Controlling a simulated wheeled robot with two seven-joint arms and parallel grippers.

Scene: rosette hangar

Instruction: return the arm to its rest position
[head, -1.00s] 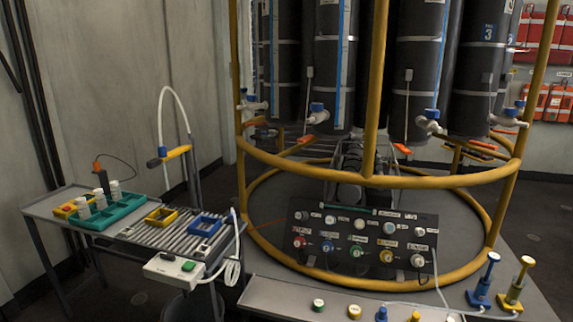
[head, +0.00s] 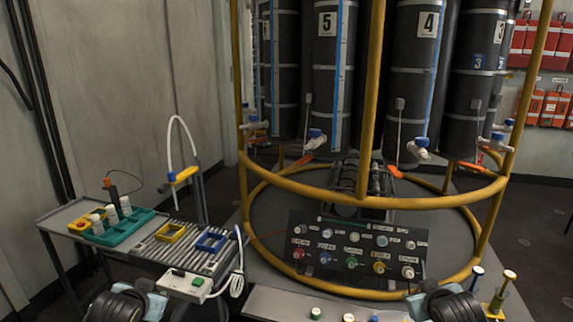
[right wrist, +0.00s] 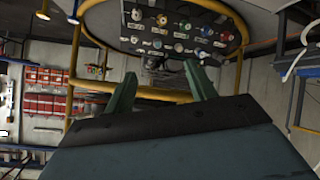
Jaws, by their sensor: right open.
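My right gripper (right wrist: 160,88) shows in the right wrist view with its two green fingers well apart, nothing between them. Behind the fingers are the yellow ring frame and the button panel (right wrist: 180,32), with clear air between. In the head view, a dark rounded link of my right arm (head: 452,304) shows at the bottom right, and one of my left arm (head: 122,302) at the bottom left. Neither gripper's fingers show in the head view. My left gripper is out of sight below the picture.
A yellow ring frame (head: 340,200) surrounds black cylinders (head: 335,75). The button panel (head: 352,245) stands in front. A roller table with a teal tray (head: 122,232) is at left. The blue and yellow plungers (head: 500,291) stand close to my right arm link.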

